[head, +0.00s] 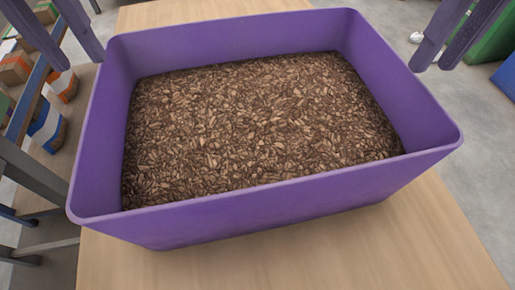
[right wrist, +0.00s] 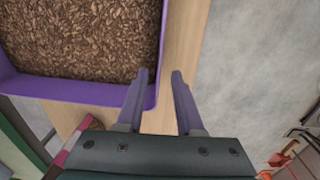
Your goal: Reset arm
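A purple bin (head: 290,205) stands upright on a wooden table. It is filled with brown flakes (head: 250,125) well up its walls. My left gripper (head: 81,63) is at the top left, just beside the bin's left rim; its fingers are apart with nothing between them. My right gripper (head: 432,67) is at the top right, beside the bin's right rim. The right wrist view shows its fingers (right wrist: 160,73) apart near a corner of the bin (right wrist: 85,90). One finger overlaps the rim there; I cannot tell whether it touches.
The wooden table (head: 420,240) has bare room in front of the bin. A shelf (head: 30,95) with several printed bags (head: 47,125) stands at the left. Green (head: 495,38) and blue objects are at the far right, above grey floor (head: 465,115).

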